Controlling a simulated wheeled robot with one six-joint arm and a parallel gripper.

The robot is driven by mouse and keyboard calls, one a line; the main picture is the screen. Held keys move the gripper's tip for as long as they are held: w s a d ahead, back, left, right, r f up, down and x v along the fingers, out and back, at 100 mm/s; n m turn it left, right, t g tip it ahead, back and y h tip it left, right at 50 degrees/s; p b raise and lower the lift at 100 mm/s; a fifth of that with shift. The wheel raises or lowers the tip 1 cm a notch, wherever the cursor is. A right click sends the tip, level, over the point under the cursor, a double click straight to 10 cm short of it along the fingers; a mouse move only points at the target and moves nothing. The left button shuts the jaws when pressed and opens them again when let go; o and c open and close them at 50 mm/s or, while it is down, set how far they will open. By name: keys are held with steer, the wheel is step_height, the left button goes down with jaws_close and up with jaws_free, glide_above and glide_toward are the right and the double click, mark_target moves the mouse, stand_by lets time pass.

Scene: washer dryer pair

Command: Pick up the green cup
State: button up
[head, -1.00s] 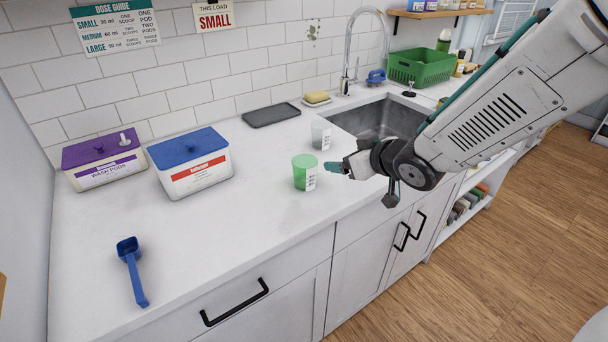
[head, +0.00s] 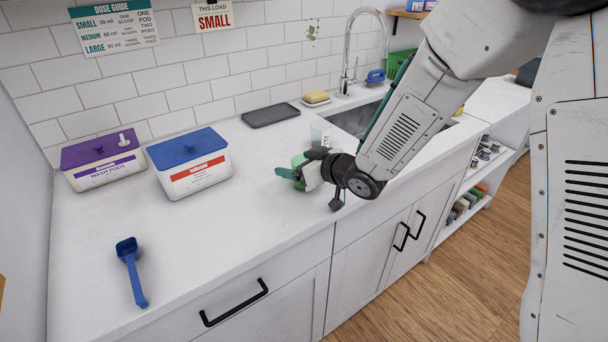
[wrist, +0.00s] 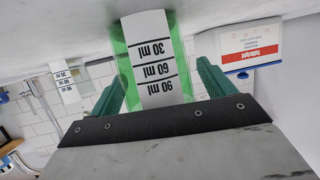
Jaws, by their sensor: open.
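The green cup (head: 298,161) stands on the white counter, mostly hidden behind my gripper in the head view. In the wrist view the green cup (wrist: 122,62) fills the space between the fingers, with its white 30, 60 and 90 ml label facing the camera. My gripper (wrist: 160,85) is open, with one teal finger on each side of the cup. A thin gap seems to show beside the right finger; contact at the left finger is unclear. In the head view my gripper (head: 292,174) is low over the counter at the cup.
A clear measuring cup (head: 319,132) stands just behind, near the sink (head: 352,121). A blue-lidded box (head: 190,165) and a purple-lidded wash pods box (head: 103,160) are to the left. A blue scoop (head: 131,272) lies front left. The counter's middle is clear.

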steer(key=c, duration=1)
steer(key=shift+r, duration=0.1)
steer(key=shift+c, duration=0.2)
